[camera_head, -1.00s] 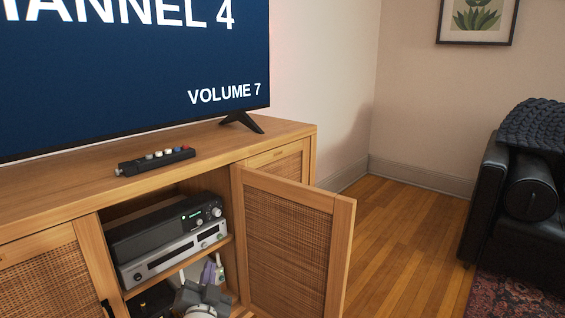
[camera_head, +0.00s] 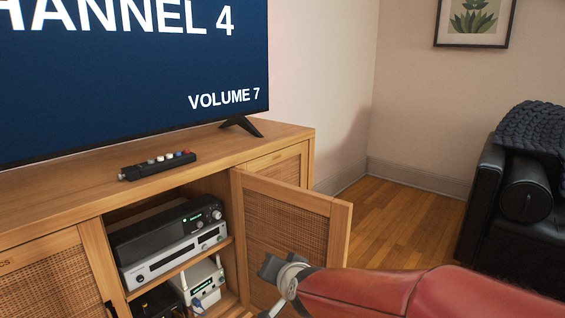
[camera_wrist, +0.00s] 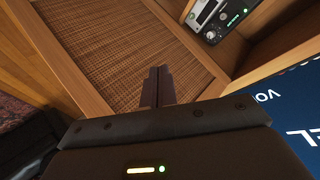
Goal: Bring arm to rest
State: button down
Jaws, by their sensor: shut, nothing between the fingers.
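My gripper (camera_wrist: 157,72) shows in the wrist view with its two dark fingers together and nothing between them. Behind them is the woven panel of the open cabinet door (camera_wrist: 125,50). In the head view my red arm (camera_head: 430,292) comes in from the lower right, and its grey wrist end (camera_head: 268,268) is in front of the lower part of the open cabinet door (camera_head: 290,225). The fingertips are hard to make out in the head view. I cannot tell whether the gripper touches the door.
The wooden cabinet (camera_head: 70,225) holds stacked players (camera_head: 175,235) and a white device (camera_head: 205,282). A remote (camera_head: 158,165) lies on top, below the television (camera_head: 130,70). A black sofa (camera_head: 530,200) stands at the right. Wood floor (camera_head: 400,225) is clear between them.

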jog(key=s+d+r+n+g+h, duration=0.1)
jog(key=s+d+g+h, duration=0.1)
jog(key=s+d, duration=0.6)
jog(key=s+d+r+n+g+h+p, duration=0.1)
jog(key=s+d+n+g, duration=0.1)
jog(key=s+d, duration=0.6)
jog(key=s+g, duration=0.1)
jog(key=s, duration=0.6)
jog(key=shift+d+n+g+h, duration=0.15)
jog(key=shift+n+g+h, duration=0.15)
jog(key=shift+h, duration=0.1)
jog(key=c, duration=2.1)
grip_release()
jog(key=shift+w+r, duration=0.1)
jog(key=shift+r, duration=0.05)
jog(key=shift+c, duration=0.2)
